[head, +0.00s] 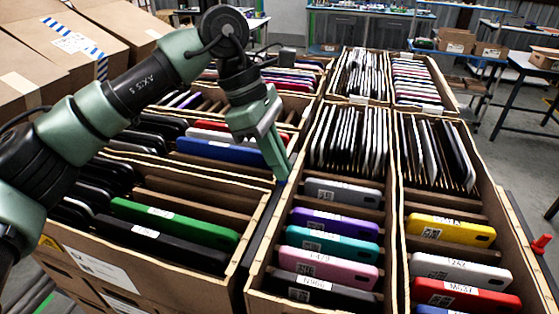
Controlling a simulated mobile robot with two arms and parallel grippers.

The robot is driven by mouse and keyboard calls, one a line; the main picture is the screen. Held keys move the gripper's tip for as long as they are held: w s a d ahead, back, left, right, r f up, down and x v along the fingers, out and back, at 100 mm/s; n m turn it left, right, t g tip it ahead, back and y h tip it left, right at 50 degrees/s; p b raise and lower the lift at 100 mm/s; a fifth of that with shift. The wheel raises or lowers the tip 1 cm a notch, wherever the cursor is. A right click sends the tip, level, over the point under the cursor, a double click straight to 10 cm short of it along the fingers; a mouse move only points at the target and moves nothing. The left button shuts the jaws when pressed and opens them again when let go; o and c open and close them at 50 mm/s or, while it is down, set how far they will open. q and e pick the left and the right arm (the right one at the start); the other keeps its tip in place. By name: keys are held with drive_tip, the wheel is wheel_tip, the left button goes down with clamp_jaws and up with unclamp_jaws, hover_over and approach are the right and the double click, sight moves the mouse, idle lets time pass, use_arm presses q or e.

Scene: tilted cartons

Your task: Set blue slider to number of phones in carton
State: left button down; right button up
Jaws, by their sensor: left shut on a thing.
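My left gripper (279,172) comes down from the upper left and its fingers are shut at the gap between the left and middle cartons. A small bit of blue, the blue slider (281,182), shows at the fingertips; most of it is hidden by them. It sits at the far end of a dark strip (264,235) running along the gap; no numbers are readable there. The middle carton (259,284) holds grey, purple (333,223), teal, pink and black phones in front, with several thin ones upright behind. My right gripper is not in view.
The right carton (401,250) holds yellow, white and red phones, with thin upright ones behind. The left carton (130,262) holds green (174,224), black and blue phones. More filled cartons stand behind. Closed boxes (60,45) stand at upper left. Floor shows at right.

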use_arm(q)
drive_tip(key=c, duration=1.6)
unclamp_jaws()
drive_tip(key=shift+o, duration=0.2)
drive_tip(key=b+v, duration=0.1)
drive_tip(key=v, duration=0.6)
drive_tip(key=shift+r, duration=0.4)
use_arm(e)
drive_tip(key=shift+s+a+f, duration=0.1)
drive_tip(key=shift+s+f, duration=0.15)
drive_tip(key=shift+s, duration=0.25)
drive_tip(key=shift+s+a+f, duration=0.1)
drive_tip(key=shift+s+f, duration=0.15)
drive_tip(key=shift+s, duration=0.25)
use_arm(q)
drive_tip(key=shift+a, duration=0.1)
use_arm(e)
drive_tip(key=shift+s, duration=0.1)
